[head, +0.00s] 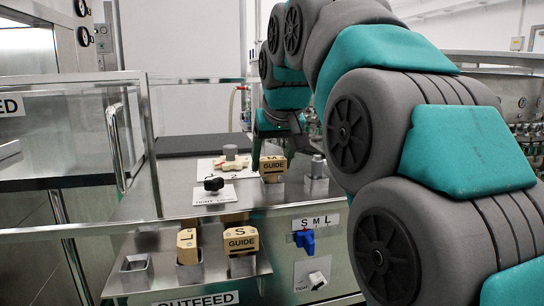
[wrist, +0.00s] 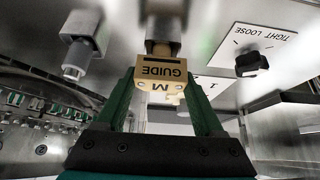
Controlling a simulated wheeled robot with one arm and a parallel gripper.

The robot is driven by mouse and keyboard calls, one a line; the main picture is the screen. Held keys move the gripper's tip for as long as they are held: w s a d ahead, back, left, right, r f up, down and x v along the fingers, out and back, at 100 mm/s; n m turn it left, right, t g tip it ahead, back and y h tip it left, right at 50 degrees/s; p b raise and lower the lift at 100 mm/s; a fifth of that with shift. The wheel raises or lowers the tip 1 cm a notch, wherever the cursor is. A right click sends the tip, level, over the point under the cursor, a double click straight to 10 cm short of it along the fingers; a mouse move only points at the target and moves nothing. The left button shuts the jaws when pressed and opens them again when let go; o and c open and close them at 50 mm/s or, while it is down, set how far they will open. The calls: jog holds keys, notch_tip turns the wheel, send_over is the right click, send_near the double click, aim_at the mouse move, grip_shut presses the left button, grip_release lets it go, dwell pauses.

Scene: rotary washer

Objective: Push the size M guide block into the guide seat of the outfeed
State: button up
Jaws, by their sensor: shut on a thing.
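The size M guide block (head: 272,165) is tan, with GUIDE on its front and M on top. In the head view it stands upright at a grey metal seat (head: 272,180) on the steel deck. It also shows in the wrist view (wrist: 160,72), between the two green fingers of my gripper (wrist: 160,82). My gripper is shut on the block. The block's lower end meets the grey metal seat in the wrist view (wrist: 162,47); how deep it sits I cannot tell. In the head view a finger shows beside the block.
A grey post (head: 317,168) stands right of the M block. A black knob (head: 213,184) is left.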

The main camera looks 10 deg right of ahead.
jog(key=shift+f, duration=0.55)
dwell(0.7)
jog(key=o, duration=1.4)
jog(key=shift+r, duration=0.1)
